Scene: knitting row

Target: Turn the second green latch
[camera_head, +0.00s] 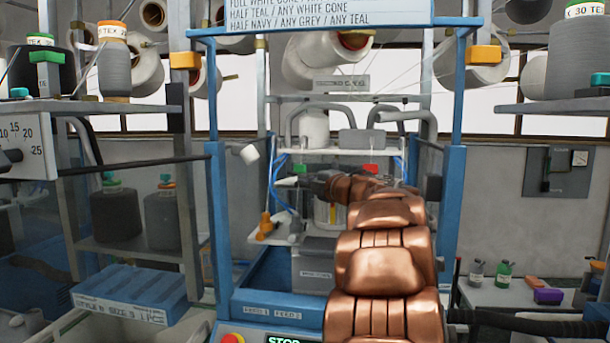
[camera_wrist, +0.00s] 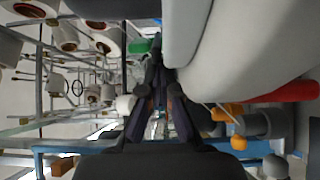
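A small green part (camera_head: 299,168), possibly a latch, shows inside the blue-framed machine in the head view, left of a red part (camera_head: 370,169). A green part (camera_wrist: 142,46) is in the wrist view, ahead and slightly left of my fingers. I cannot tell which is the second green latch. My gripper (camera_head: 316,184) is at the end of my copper arm, inside the frame and just below and right of the green part. In the wrist view, the dark fingers of my gripper (camera_wrist: 159,103) stand apart with background between them. I see nothing held.
A large pale rounded body (camera_wrist: 245,45) fills the wrist view's upper right, close to my fingers. Blue posts (camera_head: 222,220) flank the machine opening. An orange part (camera_head: 265,224) sits below left of my gripper. Yarn cones (camera_head: 115,65) stand on the left shelf.

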